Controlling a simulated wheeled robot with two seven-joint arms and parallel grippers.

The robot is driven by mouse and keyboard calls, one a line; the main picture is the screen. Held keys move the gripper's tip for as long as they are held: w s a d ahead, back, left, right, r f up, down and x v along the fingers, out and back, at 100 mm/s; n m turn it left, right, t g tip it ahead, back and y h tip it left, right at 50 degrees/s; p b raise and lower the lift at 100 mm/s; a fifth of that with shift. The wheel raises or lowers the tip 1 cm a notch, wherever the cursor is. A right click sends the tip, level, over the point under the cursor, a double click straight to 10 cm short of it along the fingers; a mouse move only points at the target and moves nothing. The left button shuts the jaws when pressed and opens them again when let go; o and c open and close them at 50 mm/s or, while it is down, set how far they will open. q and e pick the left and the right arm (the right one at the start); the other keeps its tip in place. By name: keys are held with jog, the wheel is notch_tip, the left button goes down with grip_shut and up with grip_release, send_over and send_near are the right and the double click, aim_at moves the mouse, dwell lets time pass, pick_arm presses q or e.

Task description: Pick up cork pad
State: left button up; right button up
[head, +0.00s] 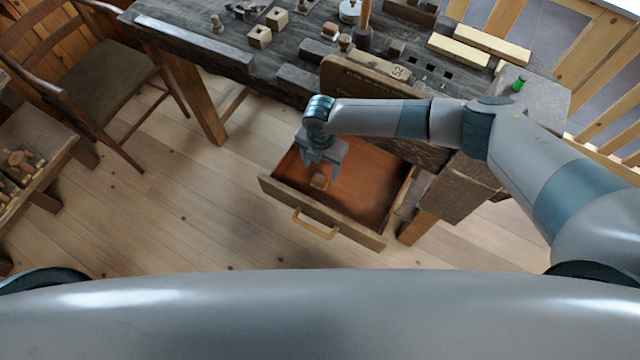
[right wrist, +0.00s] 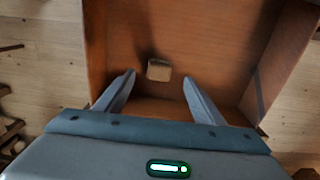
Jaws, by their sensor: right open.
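The cork pad (head: 319,181) is a small tan block lying on the floor of the open drawer (head: 375,192), near its front left part. In the right wrist view the cork pad (right wrist: 159,70) lies just beyond the fingertips, roughly midway between them. My right gripper (head: 320,170) is open and empty above the drawer, over the pad. Its two spread fingers also show in the right wrist view (right wrist: 158,78). They look apart from the pad; the exact height above it is hard to tell. My left gripper is not in view.
The drawer's walls and its front with a wooden handle (head: 315,223) surround the pad. The workbench (head: 240,62) behind carries several wooden blocks and tools. A chair (head: 105,75) and a low side table (head: 40,150) stand at left. The floor before the drawer is clear.

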aim_at(321, 177)
jog(key=shift+f+b, duration=0.45)
jog(key=shift+f, duration=0.5)
jog(key=shift+f, duration=0.1)
notch_tip(321, 177, down, 5)
jog(key=b, duration=0.4)
jog(key=c, duration=1.1)
